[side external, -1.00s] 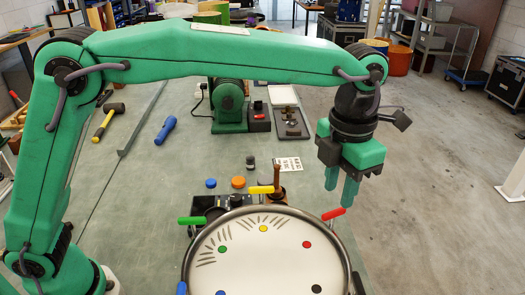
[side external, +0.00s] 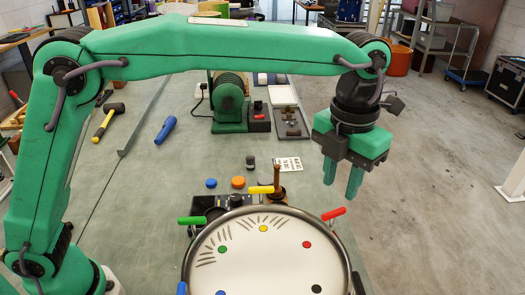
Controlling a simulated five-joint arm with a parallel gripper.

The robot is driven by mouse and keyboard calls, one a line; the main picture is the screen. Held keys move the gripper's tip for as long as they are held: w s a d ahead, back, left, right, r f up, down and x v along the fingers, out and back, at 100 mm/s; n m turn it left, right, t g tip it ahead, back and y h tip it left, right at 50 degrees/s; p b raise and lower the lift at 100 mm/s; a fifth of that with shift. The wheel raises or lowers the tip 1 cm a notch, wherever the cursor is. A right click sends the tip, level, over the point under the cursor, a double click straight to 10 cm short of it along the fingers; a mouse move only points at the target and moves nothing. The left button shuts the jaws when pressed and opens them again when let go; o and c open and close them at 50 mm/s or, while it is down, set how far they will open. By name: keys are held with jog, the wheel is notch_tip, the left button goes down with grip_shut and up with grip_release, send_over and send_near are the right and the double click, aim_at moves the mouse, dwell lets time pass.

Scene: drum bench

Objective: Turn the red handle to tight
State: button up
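The red handle (side external: 333,214) sticks out from the upper right rim of the round white drum (side external: 260,262), close to a red dot (side external: 306,244) on the drum's face. My gripper (side external: 341,192) is above the red handle, pointing down, with its two green fingers apart and nothing between them. The fingertips appear just above the handle in the picture; how far they are from it in depth I cannot tell. Other handles on the rim are yellow (side external: 261,190), green (side external: 191,221) and blue (side external: 182,288). The drum's lower part is cut off by the frame.
Behind the drum are a wooden-handled tool (side external: 277,178), orange (side external: 238,181) and blue caps (side external: 211,183) and a printed card (side external: 288,164). A green machine (side external: 229,103), a mallet (side external: 105,123) and a blue torch (side external: 165,130) lie farther off. Open floor is to the right.

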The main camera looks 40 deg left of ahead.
jog(key=n, duration=0.4)
jog(key=shift+r, duration=0.1)
jog(key=n, duration=0.8)
jog(key=shift+r, duration=0.1)
jog(key=n, duration=0.4)
jog(key=shift+r, duration=0.1)
jog(key=n, duration=0.8)
jog(key=shift+r, duration=0.1)
jog(key=n, duration=0.9)
jog(key=shift+r, duration=0.15)
